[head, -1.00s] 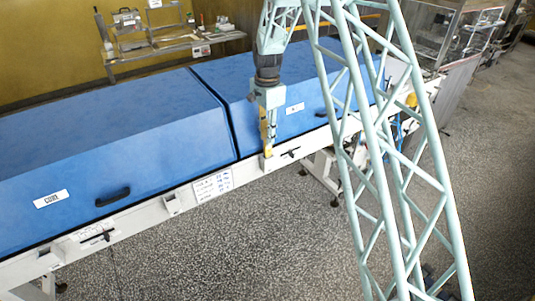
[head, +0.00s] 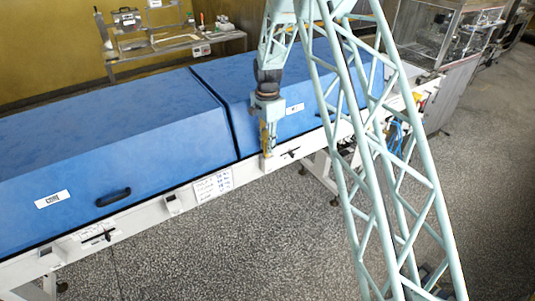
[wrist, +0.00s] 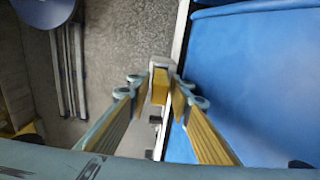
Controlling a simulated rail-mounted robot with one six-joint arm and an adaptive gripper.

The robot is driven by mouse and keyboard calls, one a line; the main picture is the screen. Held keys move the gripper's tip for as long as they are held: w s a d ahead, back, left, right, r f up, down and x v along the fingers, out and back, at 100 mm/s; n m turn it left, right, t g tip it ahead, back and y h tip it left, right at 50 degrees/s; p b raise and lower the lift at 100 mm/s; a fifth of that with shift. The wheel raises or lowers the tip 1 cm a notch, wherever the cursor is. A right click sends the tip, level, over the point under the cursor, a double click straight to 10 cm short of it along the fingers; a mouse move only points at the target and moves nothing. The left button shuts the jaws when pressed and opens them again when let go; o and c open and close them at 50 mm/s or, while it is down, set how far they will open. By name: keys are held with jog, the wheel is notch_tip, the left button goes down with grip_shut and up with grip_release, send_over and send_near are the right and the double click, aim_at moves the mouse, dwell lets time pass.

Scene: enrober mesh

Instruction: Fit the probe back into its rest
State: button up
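My gripper (head: 268,148) points down at the white front rail of the blue-covered machine. In the wrist view its two yellow-padded fingers (wrist: 160,88) stand apart, one on each side of a small yellow block (wrist: 160,86). This block seems to be the probe's body; narrow gaps seem to show beside it. It sits at a pale bracket (wrist: 160,63) on the rail, probably the rest. In the head view the fingers mostly cover the block, and how deep it sits in the bracket cannot be seen.
The white rail (head: 140,220) runs along the machine's front, with small black handles and a written label (head: 212,185). Blue covers (head: 110,150) rise right behind my gripper. A shelf with tools (head: 165,42) stands at the back.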

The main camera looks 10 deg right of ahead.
jog(key=shift+c, duration=0.3)
grip_shut()
jog(key=shift+r, duration=0.2)
jog(key=shift+r+b, duration=0.35)
jog(key=shift+r, duration=4.45)
